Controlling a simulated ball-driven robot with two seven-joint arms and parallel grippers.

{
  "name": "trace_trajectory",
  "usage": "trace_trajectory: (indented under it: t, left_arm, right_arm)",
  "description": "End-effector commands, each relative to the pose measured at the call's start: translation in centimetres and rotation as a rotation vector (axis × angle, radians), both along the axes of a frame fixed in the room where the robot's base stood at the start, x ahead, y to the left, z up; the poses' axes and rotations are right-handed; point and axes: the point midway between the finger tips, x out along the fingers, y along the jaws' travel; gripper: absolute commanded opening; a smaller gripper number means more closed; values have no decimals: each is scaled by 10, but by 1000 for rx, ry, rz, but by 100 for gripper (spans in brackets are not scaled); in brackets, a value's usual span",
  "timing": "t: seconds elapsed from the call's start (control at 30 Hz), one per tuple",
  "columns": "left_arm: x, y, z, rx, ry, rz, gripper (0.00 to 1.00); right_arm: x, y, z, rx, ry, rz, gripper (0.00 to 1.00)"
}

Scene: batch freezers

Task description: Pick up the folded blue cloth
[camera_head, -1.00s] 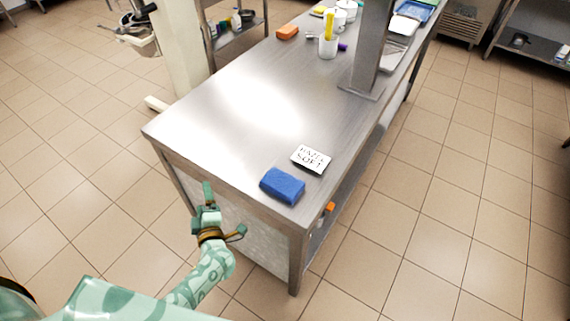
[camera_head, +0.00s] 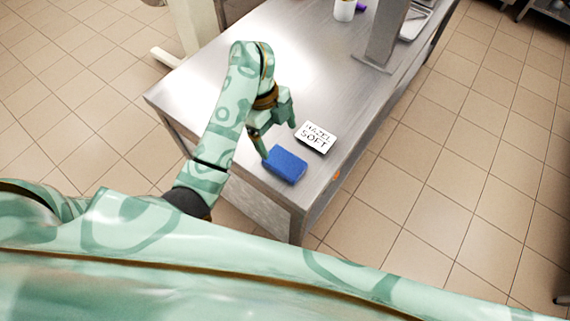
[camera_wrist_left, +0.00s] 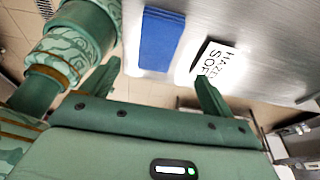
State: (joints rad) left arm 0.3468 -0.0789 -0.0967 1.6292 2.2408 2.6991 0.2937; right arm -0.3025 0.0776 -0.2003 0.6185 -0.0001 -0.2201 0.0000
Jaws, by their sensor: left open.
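The folded blue cloth (camera_head: 285,165) lies on the steel table near its front corner. It also shows in the left wrist view (camera_wrist_left: 161,40), ahead of and between the two fingers. My left gripper (camera_head: 279,143) is open and empty, with its fingers pointing down just behind and to the left of the cloth in the head view. I cannot tell whether a fingertip touches the cloth. My right gripper is not in view.
A white card with black lettering (camera_head: 316,137) lies right beside the cloth; it also shows in the left wrist view (camera_wrist_left: 217,62). The steel table (camera_head: 310,65) is bare towards the back left. A grey post (camera_head: 383,38) and a white cup (camera_head: 344,10) stand farther back.

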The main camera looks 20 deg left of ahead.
Motion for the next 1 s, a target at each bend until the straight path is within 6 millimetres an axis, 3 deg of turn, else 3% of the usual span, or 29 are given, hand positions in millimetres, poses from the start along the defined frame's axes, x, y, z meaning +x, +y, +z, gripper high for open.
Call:
trace_trajectory:
  t: [0.03,0.1,0.33,0.6,0.87,0.9,1.0]
  left_arm:
    - [-2,-4,-16,-3,4,-2,87]
    - [-3,-6,-27,-1,3,-1,87]
    - [-5,-10,-44,2,1,-2,87]
    - [-12,-18,-85,2,2,-1,87]
    - [-12,-19,-88,2,0,-1,87]
    - [-12,-19,-88,2,0,-1,84]
    - [-12,-19,-88,2,-1,-1,57]
  right_arm:
    - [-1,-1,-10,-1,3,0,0]
    - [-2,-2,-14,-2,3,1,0]
    - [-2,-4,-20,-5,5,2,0]
    - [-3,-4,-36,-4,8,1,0]
    - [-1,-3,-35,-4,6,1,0]
    - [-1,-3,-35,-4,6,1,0]
    - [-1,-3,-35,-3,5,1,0]
